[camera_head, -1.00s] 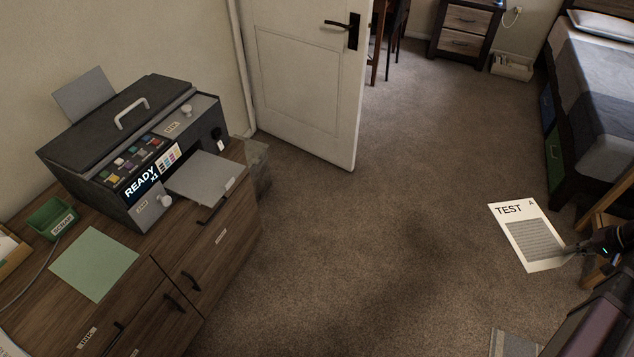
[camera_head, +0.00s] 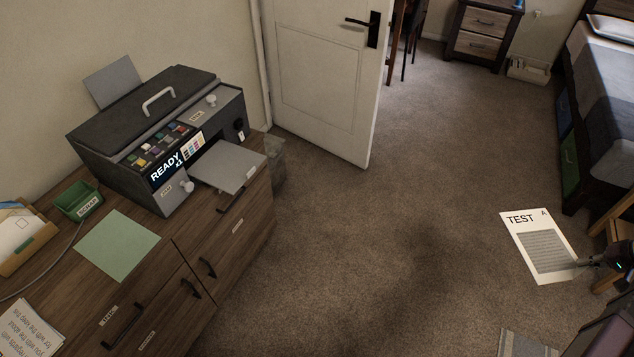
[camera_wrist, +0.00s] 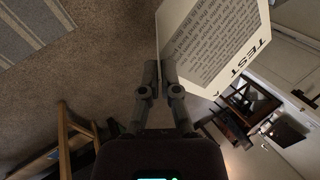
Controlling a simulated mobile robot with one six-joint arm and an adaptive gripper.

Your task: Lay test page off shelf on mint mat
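The test page (camera_head: 541,247) is a white sheet with "TEST" and a grey text block. It hangs in the air over the carpet at the right of the head view, and fills the upper right of the wrist view (camera_wrist: 212,45). My gripper (camera_head: 580,264) is shut on the page's lower right edge; its two fingers (camera_wrist: 163,72) pinch the sheet in the wrist view. The mint mat (camera_head: 117,245) is a pale green square lying bare on the wooden cabinet top at the left, far from my gripper.
A printer (camera_head: 160,135) showing "READY" stands behind the mat, its output tray (camera_head: 229,166) empty. A green box (camera_head: 79,201), an organizer (camera_head: 22,235) and printed sheets (camera_head: 30,328) lie around the mat. Open carpet separates the cabinet from my gripper; a door (camera_head: 322,75) stands ajar.

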